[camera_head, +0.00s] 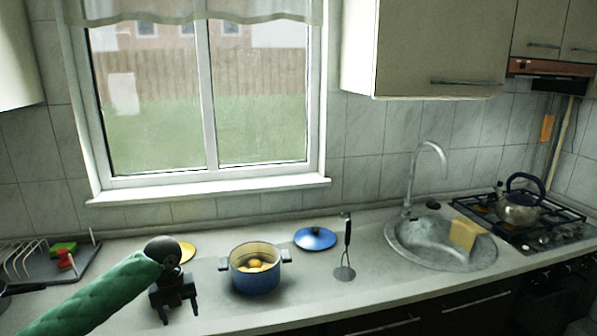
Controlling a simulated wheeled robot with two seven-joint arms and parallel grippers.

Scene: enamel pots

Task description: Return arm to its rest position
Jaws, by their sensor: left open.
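My left arm, in a green quilted sleeve, comes in from the lower left of the head view. Its black gripper (175,306) points down over the counter, left of the blue pot. The jaws are open and I see nothing between them. The blue enamel pot (256,281) stands open on the counter with yellowish round things (254,265) inside. Its likely lid, a blue disc with a dark knob (315,238), lies on the counter behind and right of the pot. My right gripper is not in view.
A yellow disc (187,250) lies partly behind my gripper. A dish rack (30,262) stands at the left. A dark-handled utensil (346,258) is right of the pot. Farther right are the sink (415,258), faucet (432,146) and a kettle (520,208) on the stove.

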